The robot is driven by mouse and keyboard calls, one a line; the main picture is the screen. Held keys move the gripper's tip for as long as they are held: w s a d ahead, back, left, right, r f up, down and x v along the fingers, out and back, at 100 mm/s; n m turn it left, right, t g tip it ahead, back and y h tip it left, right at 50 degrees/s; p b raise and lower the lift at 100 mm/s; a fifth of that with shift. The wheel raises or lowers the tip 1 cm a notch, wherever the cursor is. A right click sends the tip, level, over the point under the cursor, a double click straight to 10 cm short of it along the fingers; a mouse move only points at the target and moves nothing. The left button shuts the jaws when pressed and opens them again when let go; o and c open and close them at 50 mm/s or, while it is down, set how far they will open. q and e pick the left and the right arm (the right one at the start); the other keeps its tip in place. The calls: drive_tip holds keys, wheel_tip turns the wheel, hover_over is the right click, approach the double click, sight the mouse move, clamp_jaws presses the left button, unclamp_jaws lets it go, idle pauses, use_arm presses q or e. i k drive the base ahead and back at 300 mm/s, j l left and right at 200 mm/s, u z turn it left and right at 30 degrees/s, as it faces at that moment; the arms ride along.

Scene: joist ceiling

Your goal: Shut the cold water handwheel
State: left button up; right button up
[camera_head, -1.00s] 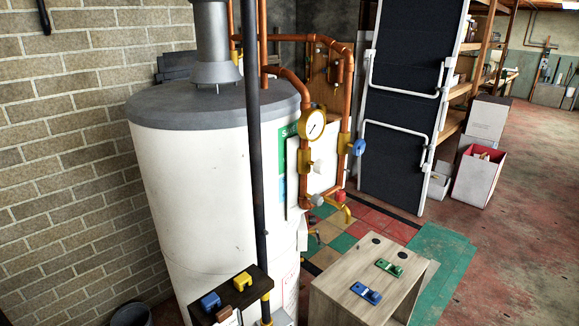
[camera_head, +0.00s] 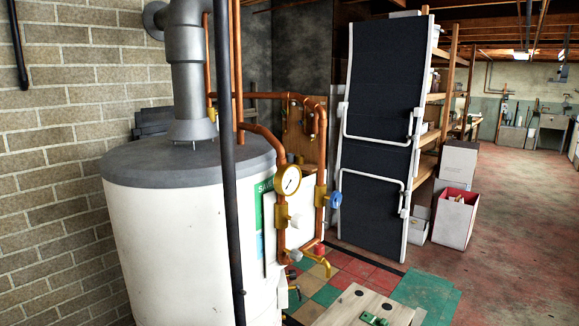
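A blue handwheel (camera_head: 335,199) sits on the right-hand copper pipe, beside the white water heater (camera_head: 165,235). I take it to be the cold water one, but no label is readable. It stands upright on a brass valve body. A red knob (camera_head: 319,249) is lower, above a brass spout. A pale handle (camera_head: 297,221) sits below the round gauge (camera_head: 289,180). Neither of my grippers shows in this view. I cannot tell from here whether the blue wheel is open or shut.
A dark vertical pole (camera_head: 226,150) stands in front of the heater. A black folded panel (camera_head: 381,130) leans behind the pipes. Boxes (camera_head: 456,215) stand right; the floor beyond is clear.

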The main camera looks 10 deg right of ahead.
sight(335, 198)
drive_tip(key=i+l, duration=0.15)
drive_tip(key=l, duration=0.25)
drive_tip(key=i+l+u, duration=0.15)
drive_tip(key=l, duration=0.7)
drive_tip(key=i+l+u, duration=0.1)
drive_tip(key=l, duration=0.35)
drive_tip(key=i, duration=0.1)
